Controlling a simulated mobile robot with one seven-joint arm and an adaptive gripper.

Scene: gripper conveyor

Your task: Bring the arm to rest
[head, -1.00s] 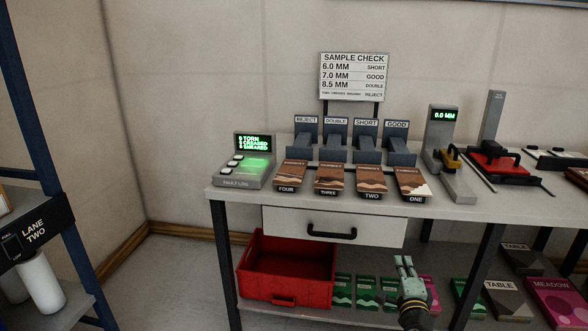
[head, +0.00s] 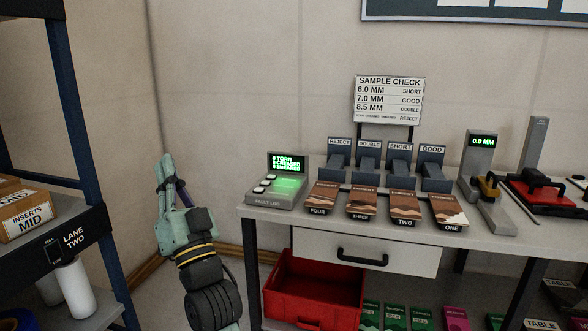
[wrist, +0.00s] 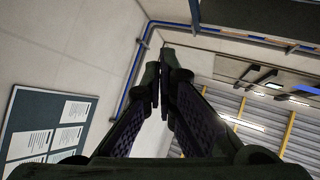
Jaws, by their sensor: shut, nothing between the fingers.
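My gripper (head: 168,182) is raised in the head view, left of the bench and in front of the bare wall corner. Its fingers point up and hold nothing. In the wrist view my gripper (wrist: 161,75) shows its two fingers close together at the tips, with the upper wall and ceiling behind them. It touches no object that I can see.
The bench (head: 262,213) stands at the right with the fault log unit (head: 277,184), several cards and labelled bins. A red crate (head: 312,287) sits below. A rack (head: 84,150) with an inserts box (head: 30,218) stands at the left. A notice board (wrist: 50,135) hangs on a wall.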

